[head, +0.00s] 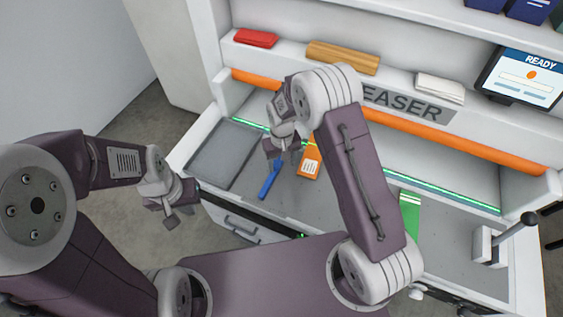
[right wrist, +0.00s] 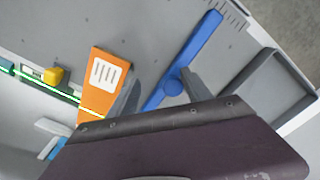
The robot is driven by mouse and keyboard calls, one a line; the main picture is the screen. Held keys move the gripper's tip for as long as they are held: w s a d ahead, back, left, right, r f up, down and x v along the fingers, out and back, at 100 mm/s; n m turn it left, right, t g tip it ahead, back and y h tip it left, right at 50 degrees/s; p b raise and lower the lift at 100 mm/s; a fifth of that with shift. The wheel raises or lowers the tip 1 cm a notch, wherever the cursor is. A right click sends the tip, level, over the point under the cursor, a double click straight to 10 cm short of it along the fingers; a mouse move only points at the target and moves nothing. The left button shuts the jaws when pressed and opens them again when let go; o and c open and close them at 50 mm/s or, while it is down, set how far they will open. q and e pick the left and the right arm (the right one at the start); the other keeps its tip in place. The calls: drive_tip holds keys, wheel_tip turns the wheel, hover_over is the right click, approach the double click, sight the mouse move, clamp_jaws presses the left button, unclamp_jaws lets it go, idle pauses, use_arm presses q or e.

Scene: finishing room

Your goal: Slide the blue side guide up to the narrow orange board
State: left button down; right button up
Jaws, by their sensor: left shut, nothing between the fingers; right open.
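My left gripper (head: 172,205) is shut and empty, off the bed's front left.
A shallow grey tray (head: 222,153) lies left of the guide. A green board (head: 410,216) and a black-knobbed lever (head: 490,245) are further right. An orange bar (head: 440,140) runs along the machine's back. A screen (head: 527,85) reads READY.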

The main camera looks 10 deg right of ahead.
drive_tip(key=shift+s+d, duration=0.1)
drive_tip(key=shift+d, duration=0.1)
drive_tip(key=shift+w+a+f, duration=0.1)
drive_tip(key=shift+w+a, duration=0.1)
drive_tip(key=shift+a, duration=0.05)
drive_tip(key=shift+r, duration=0.35)
wheel_tip(320, 180, up, 8)
drive_tip(key=b, duration=0.1)
drive_tip(key=shift+r+b, duration=0.2)
drive_tip(key=shift+b, duration=0.15)
